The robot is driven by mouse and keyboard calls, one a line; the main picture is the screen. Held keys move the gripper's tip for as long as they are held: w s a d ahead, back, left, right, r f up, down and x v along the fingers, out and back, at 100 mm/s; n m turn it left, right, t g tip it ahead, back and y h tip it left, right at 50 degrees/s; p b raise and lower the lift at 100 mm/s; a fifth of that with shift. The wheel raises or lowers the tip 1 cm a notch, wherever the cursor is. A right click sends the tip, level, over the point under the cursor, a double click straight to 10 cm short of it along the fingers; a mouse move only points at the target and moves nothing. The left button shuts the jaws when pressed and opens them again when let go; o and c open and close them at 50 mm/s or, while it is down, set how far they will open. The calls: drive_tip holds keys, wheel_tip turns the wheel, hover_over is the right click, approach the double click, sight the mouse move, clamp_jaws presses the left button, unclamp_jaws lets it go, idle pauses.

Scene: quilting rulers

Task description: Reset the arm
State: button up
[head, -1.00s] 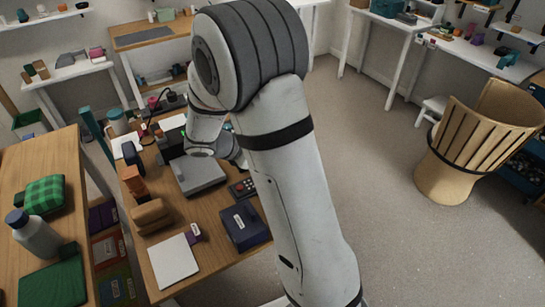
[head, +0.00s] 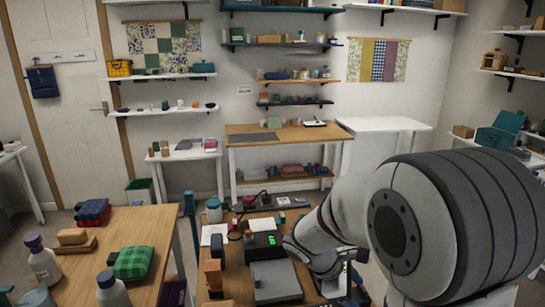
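My arm fills the right of the head view, with its large grey joint cover nearest the camera. Its white forearm reaches down and left to the end of the arm, over the right side of the wooden work table (head: 237,283). My gripper's fingers cannot be made out. A dark part near the end of the arm stands over the table's right edge, but whether the gripper is open or holds anything does not show.
On the work table are a grey flat box (head: 275,282), a black device with a green display (head: 263,246) and a mug (head: 213,211). A white table (head: 384,124) stands behind.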

drive_tip(key=s+a+r+m+t+y, duration=0.1)
drive_tip(key=s+a+r+m+y, duration=0.1)
drive_tip(key=s+m, duration=0.5)
drive_tip(key=s+a+r+m+t+y, duration=0.1)
drive_tip(key=s+a+r+m+y, duration=0.2)
drive_tip(key=s+m, duration=0.4)
drive_tip(key=r+y, duration=0.1)
drive_tip(key=y, duration=0.1)
drive_tip(key=shift+r+y, duration=0.15)
drive_tip(key=shift+y, duration=0.15)
